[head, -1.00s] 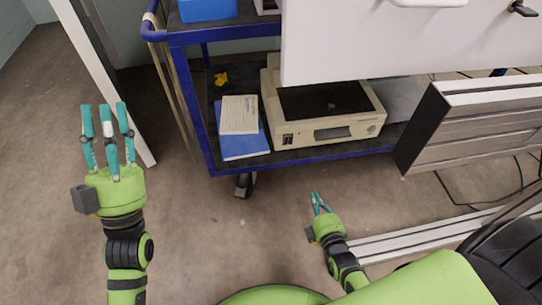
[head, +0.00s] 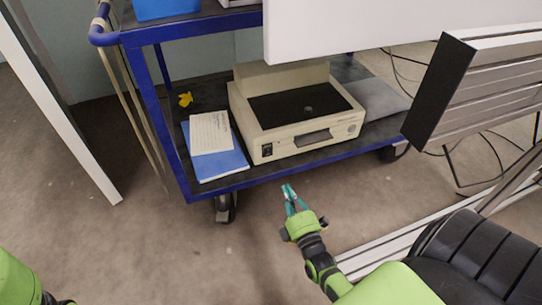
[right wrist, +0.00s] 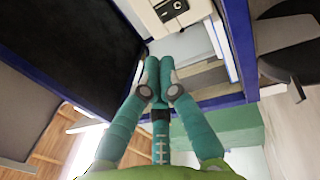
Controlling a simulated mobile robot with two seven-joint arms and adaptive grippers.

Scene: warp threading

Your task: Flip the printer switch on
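The printer (head: 303,142) is a beige box with a dark top on the cart's lower shelf. Its dark switch (head: 267,150) is at the left end of the front face; its on or off position is too small to tell. In the right wrist view the printer (right wrist: 152,20) is at the top, with the black switch panel (right wrist: 172,10). My right gripper (head: 291,196) is in front of and below the shelf edge, apart from the printer. Its teal fingers (right wrist: 159,66) are bent inward with tips together, holding nothing visible. My left gripper's fingers are out of view.
The blue-framed cart (head: 240,185) has a front rail below the printer. A blue folder (head: 222,168) and papers (head: 211,133) lie left of the printer. A white panel (head: 350,30) overhangs it. A metal-profile frame (head: 480,95) stands at right. Floor ahead is clear.

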